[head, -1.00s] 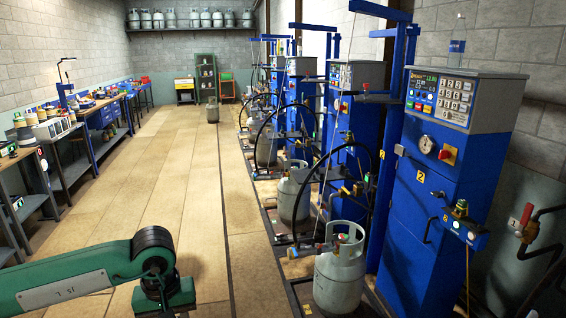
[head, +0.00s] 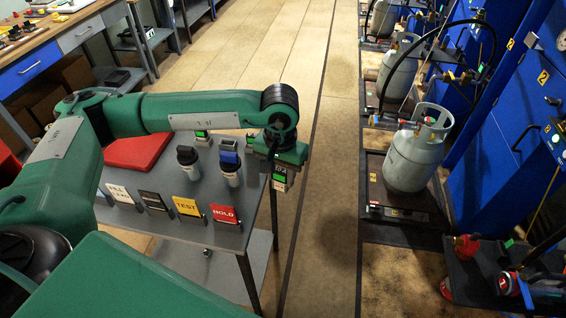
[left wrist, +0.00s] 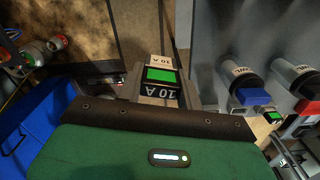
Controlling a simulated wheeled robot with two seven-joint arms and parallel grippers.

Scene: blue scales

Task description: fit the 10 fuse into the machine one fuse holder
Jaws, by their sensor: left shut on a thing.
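My left gripper (head: 280,165) hangs past the right edge of a grey cart, pointing down. It is shut on the 10 fuse (head: 281,180), a small block with a green patch and a pale label. In the left wrist view the fuse (left wrist: 161,76) sits between the fingertips (left wrist: 158,90), with its "10 A" label readable. I cannot make out the machine one fuse holder in either view. My right gripper is not in view.
The grey cart (head: 150,222) carries HOLD (head: 224,214) and TEST (head: 187,207) signs, two capped cylinders (head: 229,166) and a red pad (head: 138,152). Gas cylinders (head: 415,158) stand by blue machines at right. Open floor (head: 325,200) lies between. Red-handled fittings (head: 466,247) are at lower right.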

